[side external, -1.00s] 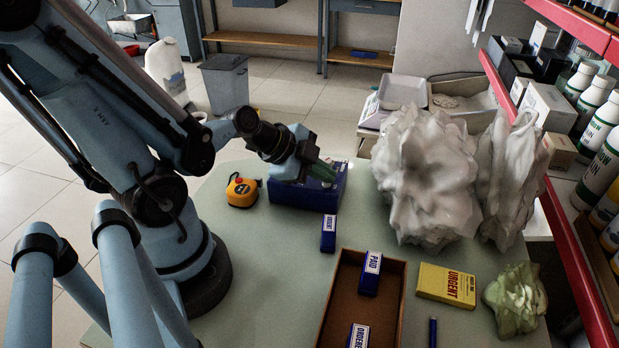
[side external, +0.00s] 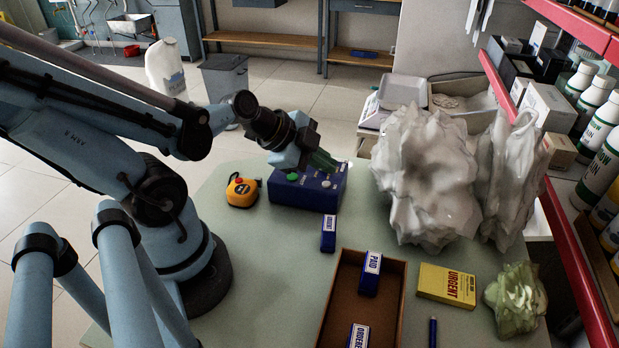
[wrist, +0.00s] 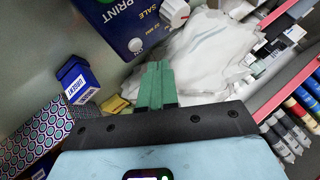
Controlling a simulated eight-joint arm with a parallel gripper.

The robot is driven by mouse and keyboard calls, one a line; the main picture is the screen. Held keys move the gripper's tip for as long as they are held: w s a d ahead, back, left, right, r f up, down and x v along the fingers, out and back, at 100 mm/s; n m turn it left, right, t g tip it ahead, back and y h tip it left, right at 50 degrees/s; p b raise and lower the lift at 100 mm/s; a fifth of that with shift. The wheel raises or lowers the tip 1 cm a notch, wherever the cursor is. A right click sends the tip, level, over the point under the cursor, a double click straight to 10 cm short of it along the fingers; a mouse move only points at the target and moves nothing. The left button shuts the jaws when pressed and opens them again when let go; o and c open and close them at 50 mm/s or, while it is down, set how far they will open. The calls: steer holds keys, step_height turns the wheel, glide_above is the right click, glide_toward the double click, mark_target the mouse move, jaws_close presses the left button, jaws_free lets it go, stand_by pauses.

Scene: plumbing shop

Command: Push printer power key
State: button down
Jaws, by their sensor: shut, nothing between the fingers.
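The printer is a blue box (side external: 304,194) on the bench in the side view, with a green button (side external: 292,177) on its top left. It also shows at the top of the wrist view (wrist: 128,24), with "SALE" and "PRINT" lettering, a white knob (wrist: 175,13) and a small pale round key marked "ON" (wrist: 136,45). My gripper (side external: 326,160) is over the right back part of the box in the side view. Its green fingers (wrist: 155,84) are together and empty, below and right of the "ON" key in the wrist view. I cannot tell whether they touch the box.
A yellow tape measure (side external: 242,191) sits left of the box, and a blue stamp (side external: 328,234) in front. A brown tray (side external: 334,290) holds more stamps. Large crumpled pale bags (side external: 425,180) stand close on the right. A red-edged shelf (side external: 565,255) bounds the right side.

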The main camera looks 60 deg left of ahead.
steer(key=shift+r, duration=2.35)
steer(key=d+n, duration=0.1)
steer(key=n, duration=0.2)
steer(key=d+n+g+y, duration=0.1)
steer(key=n, duration=0.3)
steer(key=d+n+g, duration=0.1)
steer(key=n, duration=0.2)
steer(key=shift+s+d+n, duration=0.15)
steer(key=shift+d+n, duration=0.25)
